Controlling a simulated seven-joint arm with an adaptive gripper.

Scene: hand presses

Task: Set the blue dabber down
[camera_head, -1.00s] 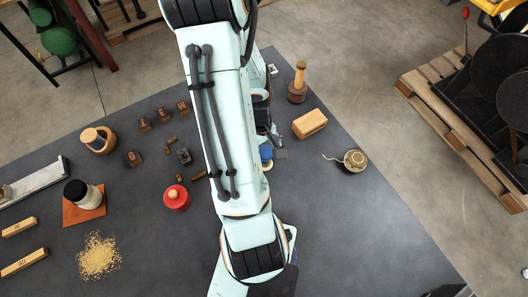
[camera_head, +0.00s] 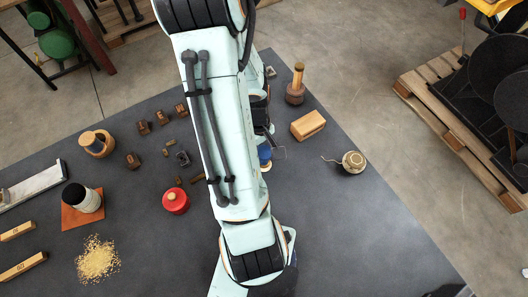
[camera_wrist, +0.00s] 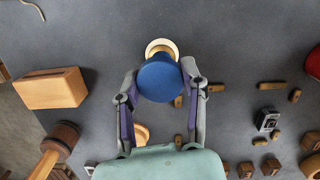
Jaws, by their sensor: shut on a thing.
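The blue dabber (camera_head: 264,152) has a round blue body with a cream part showing beyond it. In the head view it is partly hidden by my arm, just right of the arm's lower links. In the wrist view the blue dabber (camera_wrist: 160,80) sits between the two fingertips of my gripper (camera_wrist: 159,84), and the fingers are shut on it. In the head view most of my gripper (camera_head: 274,148) is hidden behind the arm. Whether the dabber's underside touches the table cannot be told.
A wooden block (camera_head: 308,125), a twine ball (camera_head: 353,162) and a wooden-handled tool (camera_head: 296,88) are on the right. A red dabber (camera_head: 176,201) and several small dark blocks (camera_head: 133,160) are on the left. The dark table (camera_head: 350,225) is bare at the lower right.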

